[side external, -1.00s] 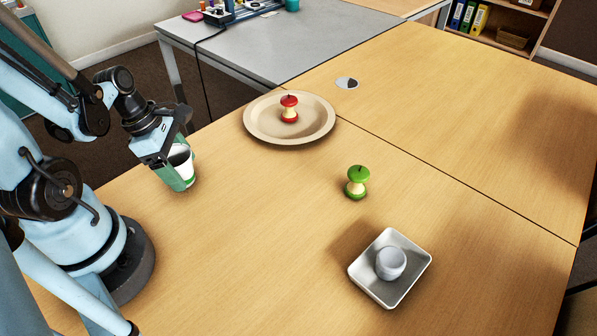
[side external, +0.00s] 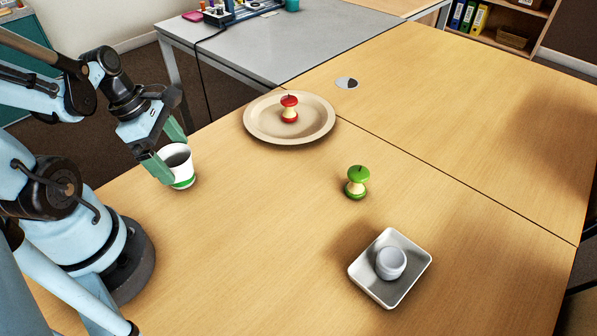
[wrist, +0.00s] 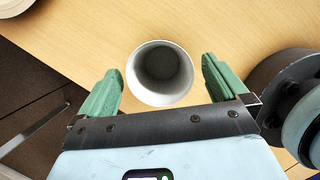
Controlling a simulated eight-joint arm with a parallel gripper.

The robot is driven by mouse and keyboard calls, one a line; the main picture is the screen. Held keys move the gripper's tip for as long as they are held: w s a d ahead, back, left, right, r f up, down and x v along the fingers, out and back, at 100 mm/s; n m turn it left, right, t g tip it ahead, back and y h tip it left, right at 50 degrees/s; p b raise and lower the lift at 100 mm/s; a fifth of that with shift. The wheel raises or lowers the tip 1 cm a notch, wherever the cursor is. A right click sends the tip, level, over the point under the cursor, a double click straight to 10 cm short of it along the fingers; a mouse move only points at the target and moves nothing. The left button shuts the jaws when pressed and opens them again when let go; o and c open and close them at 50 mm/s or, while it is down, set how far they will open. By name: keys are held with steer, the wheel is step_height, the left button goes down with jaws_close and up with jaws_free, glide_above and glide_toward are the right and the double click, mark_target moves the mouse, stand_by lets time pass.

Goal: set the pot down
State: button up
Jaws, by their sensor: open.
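The pot is a white cup with a green band (side external: 179,169). It stands upright on the wooden table near its left edge. In the wrist view the pot (wrist: 160,75) shows its open top and looks empty inside. My gripper (side external: 168,148) is open, with its green fingers apart, just above and beside the pot. In the wrist view my gripper (wrist: 162,82) has one finger on each side of the pot, with gaps between.
A beige plate (side external: 255,131) holds a red apple core (side external: 289,109). A green apple core (side external: 357,182) stands on the table (side external: 270,230). A white tray (side external: 365,287) holds a small grey-white round container (side external: 391,263). The table between is clear.

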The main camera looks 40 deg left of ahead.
steer(key=shift+v, duration=4.25)
steer(key=w+d+m+t+y, duration=0.1)
steer(key=w+d+m, duration=0.4)
steer(key=m, duration=0.8)
steer(key=w+d+m+t+y, duration=0.1)
steer(key=w+d+m+t, duration=0.2)
steer(key=m, duration=1.1)
steer(key=shift+w+d+r+t, duration=0.45)
steer(key=shift+w+d, duration=0.6)
steer(key=shift+w, duration=0.5)
